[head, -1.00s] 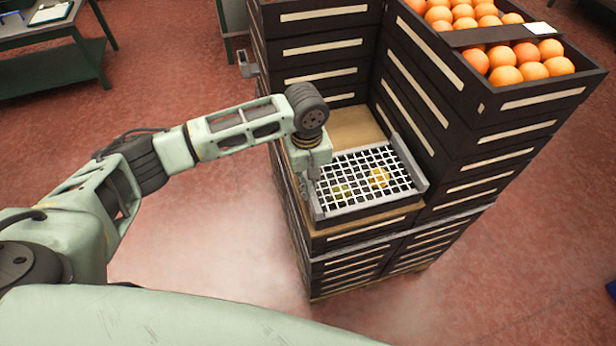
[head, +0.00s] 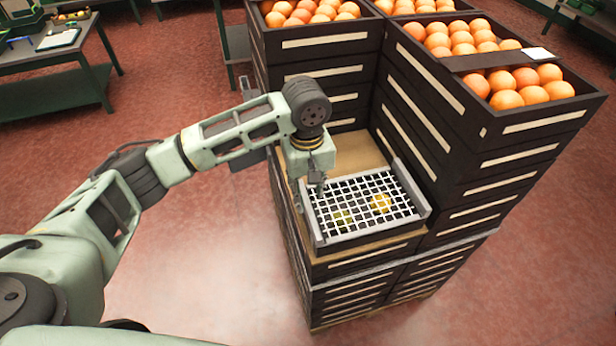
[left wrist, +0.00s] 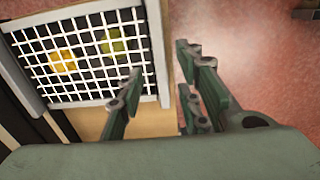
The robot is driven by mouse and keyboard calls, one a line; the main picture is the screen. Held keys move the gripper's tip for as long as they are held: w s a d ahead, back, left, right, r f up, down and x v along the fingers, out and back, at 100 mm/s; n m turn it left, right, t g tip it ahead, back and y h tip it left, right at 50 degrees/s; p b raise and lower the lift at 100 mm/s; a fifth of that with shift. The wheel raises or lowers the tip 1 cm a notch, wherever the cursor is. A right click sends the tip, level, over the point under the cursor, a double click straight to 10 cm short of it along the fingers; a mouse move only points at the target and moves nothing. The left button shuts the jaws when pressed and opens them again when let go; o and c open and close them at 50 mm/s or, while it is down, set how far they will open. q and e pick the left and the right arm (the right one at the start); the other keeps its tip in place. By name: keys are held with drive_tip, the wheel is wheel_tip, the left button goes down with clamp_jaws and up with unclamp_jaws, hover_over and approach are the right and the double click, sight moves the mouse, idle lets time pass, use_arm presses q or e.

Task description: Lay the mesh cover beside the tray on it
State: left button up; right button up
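The white mesh cover (head: 362,203) lies flat over the grey tray (head: 411,188), between its raised side rails. It also shows in the left wrist view (left wrist: 85,52). A yellow-orange fruit and a greenish one show through the mesh, under it. My left gripper (head: 317,184) is at the tray's left rail in the head view. My right gripper is in neither view.
The tray rests on a stack of dark crates (head: 360,250). Taller crate stacks filled with oranges (head: 500,55) stand behind and to the right. A green workbench (head: 55,75) is at the far left. The red floor to the left is open.

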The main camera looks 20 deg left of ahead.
use_arm(q)
wheel_tip(320, 180, up, 6)
drive_tip(key=shift+r+b, duration=0.2)
drive_tip(key=shift+b, duration=0.25)
drive_tip(key=shift+s, duration=0.1)
